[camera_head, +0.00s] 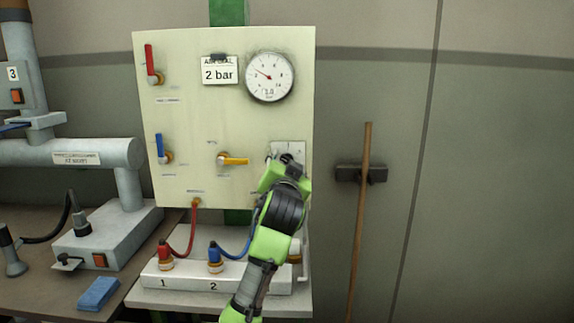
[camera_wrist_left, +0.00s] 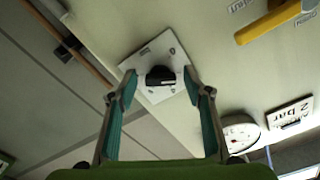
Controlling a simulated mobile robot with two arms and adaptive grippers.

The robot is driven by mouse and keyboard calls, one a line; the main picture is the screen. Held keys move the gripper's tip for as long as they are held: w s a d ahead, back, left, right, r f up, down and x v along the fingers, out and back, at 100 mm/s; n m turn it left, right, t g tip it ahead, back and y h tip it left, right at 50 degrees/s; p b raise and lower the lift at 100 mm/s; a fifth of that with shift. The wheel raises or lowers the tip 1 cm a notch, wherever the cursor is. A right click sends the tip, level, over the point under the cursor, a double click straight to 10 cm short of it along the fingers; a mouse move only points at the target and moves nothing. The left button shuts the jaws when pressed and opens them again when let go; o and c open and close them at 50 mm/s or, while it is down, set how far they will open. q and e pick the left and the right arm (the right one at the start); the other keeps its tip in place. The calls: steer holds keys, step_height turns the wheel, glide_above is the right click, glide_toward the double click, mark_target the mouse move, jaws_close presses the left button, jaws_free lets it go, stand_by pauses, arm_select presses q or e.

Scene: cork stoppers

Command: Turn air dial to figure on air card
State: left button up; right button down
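The air card (camera_head: 219,75) hangs at the top of the cream panel and reads 2 bar; it also shows in the left wrist view (camera_wrist_left: 290,114). The air dial is a black knob (camera_wrist_left: 160,77) on a square white plate (camera_wrist_left: 151,52). In the head view the plate (camera_head: 289,148) shows behind my gripper, which mostly hides the knob. My left gripper (camera_head: 283,163) is open, its fingers (camera_wrist_left: 160,80) on either side of the knob with small gaps. The round gauge (camera_head: 270,76) has a red needle pointing up and left. My right gripper is not in view.
The panel (camera_head: 190,110) carries a red lever (camera_head: 150,62), a blue lever (camera_head: 161,147) and a yellow lever (camera_head: 234,160). Red and blue hoses run to a white manifold (camera_head: 185,277) below. A wooden pole (camera_head: 361,210) stands at the right. A blue sponge (camera_head: 97,293) lies on the bench.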

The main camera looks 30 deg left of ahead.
arm_select(q)
steer(key=v, duration=1.2)
steer(key=shift+f, duration=0.1)
stand_by(0.4)
